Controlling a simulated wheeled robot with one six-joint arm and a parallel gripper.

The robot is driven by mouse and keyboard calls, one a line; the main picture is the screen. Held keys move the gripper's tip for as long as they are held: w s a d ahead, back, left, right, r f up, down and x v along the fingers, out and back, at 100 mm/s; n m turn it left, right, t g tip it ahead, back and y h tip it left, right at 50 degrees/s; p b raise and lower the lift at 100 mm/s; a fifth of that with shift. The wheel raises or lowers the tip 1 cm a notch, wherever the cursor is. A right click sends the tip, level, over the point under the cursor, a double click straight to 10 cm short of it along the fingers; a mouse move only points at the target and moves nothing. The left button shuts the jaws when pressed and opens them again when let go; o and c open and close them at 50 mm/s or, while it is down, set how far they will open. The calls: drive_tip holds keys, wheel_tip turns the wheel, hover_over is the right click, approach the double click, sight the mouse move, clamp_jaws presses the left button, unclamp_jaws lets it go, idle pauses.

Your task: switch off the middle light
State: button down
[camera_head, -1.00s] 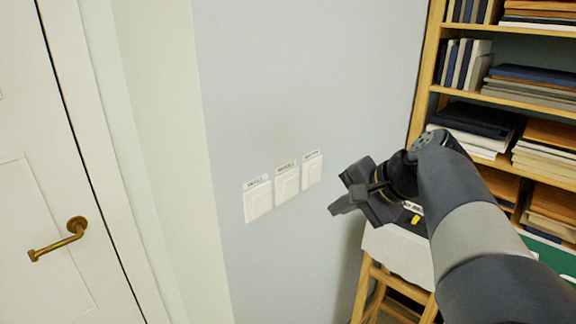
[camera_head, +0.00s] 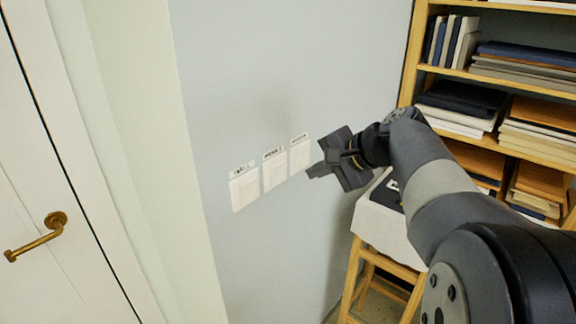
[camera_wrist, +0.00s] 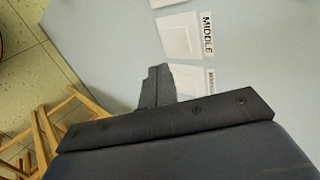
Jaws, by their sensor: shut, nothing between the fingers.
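Three white light switches sit in a slanting row on the pale blue wall, each with a small label above it. The middle switch (camera_head: 275,171) lies between the left switch (camera_head: 244,190) and the right switch (camera_head: 299,155). In the wrist view the middle switch (camera_wrist: 180,37) stands beside a label reading "MIDDLE" (camera_wrist: 207,33). My gripper (camera_head: 314,171) is shut and empty, just right of and slightly below the right switch in the head view. In the wrist view its fingers (camera_wrist: 158,84) partly cover another switch (camera_wrist: 187,78). I cannot tell whether they touch the wall.
A bookshelf (camera_head: 492,72) full of books and papers is at the right. A white door (camera_head: 52,175) with a brass handle (camera_head: 35,238) is at the left. The wall around the switches is clear.

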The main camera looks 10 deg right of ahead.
sight(279, 164)
drive_tip(key=w+a, duration=0.1)
drive_tip(key=w+a+f+p, duration=0.1)
drive_tip(key=w, duration=0.1)
drive_tip(key=w+a+f, duration=0.1)
drive_tip(key=w+a, duration=0.1)
drive_tip(key=shift+w+f+p, duration=0.2)
drive_tip(key=shift+f+p, duration=0.05)
drive_tip(key=shift+p, duration=0.15)
drive_tip(key=shift+w+a, duration=0.25)
drive_tip(key=shift+w, duration=0.15)
drive_tip(key=shift+w+a+r, duration=0.1)
drive_tip(key=shift+w+a, duration=0.1)
drive_tip(key=shift+w, duration=0.05)
drive_tip(key=shift+r, duration=0.1)
drive_tip(key=shift+r+p, duration=0.75)
drive_tip(key=shift+p, duration=0.05)
